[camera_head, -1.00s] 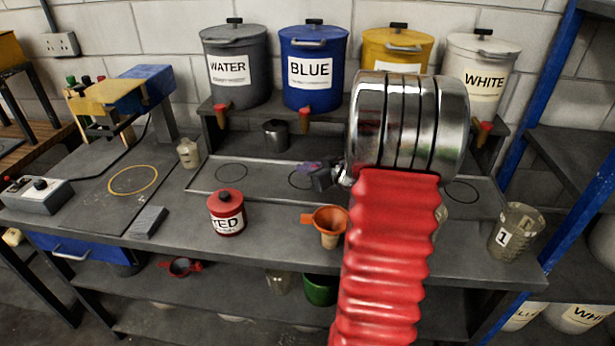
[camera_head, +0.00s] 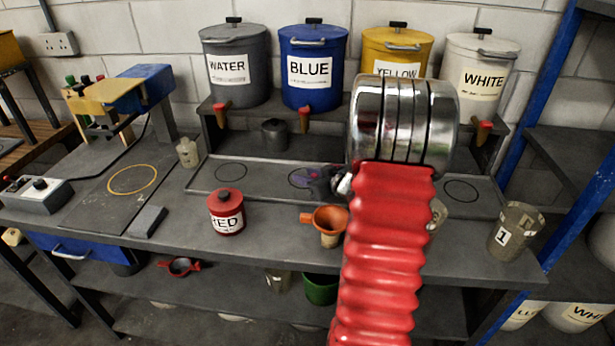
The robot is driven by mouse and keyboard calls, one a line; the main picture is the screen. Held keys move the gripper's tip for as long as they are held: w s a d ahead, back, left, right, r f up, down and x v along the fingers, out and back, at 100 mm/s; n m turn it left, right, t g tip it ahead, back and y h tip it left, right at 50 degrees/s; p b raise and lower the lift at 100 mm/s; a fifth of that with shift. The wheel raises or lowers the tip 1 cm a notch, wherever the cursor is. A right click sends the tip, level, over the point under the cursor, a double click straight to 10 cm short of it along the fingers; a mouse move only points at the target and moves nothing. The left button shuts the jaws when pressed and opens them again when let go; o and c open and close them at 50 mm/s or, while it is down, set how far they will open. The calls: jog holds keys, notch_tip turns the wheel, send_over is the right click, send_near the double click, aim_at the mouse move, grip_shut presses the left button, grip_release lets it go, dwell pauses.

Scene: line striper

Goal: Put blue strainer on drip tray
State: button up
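The drip tray (camera_head: 265,183) is a long, shallow grey tray with dark circles marked on it, lying along the back of the bench. A small purple-blue piece, apparently the blue strainer (camera_head: 299,179), shows at the circle under the blue drum, low at or just above the tray. My gripper (camera_head: 318,182) is at its right side, close to the tray. My red-sleeved arm and its metal joint hide the tray's right-middle part. The fingers are small and dark, so whether they are closed on the strainer cannot be told.
Drums labelled water (camera_head: 236,70), blue (camera_head: 313,70), yellow (camera_head: 396,55) and white (camera_head: 480,80) stand on a raised shelf behind the tray, their taps overhanging. A red pot (camera_head: 227,212), an orange funnel (camera_head: 330,219) and a measuring cup (camera_head: 515,231) stand in front.

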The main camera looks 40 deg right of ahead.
jog(key=shift+r, duration=0.15)
jog(key=shift+s+r, duration=0.1)
jog(key=shift+s, duration=0.1)
jog(key=v, duration=1.1)
jog(key=shift+s, duration=0.3)
jog(key=shift+a+r, duration=0.1)
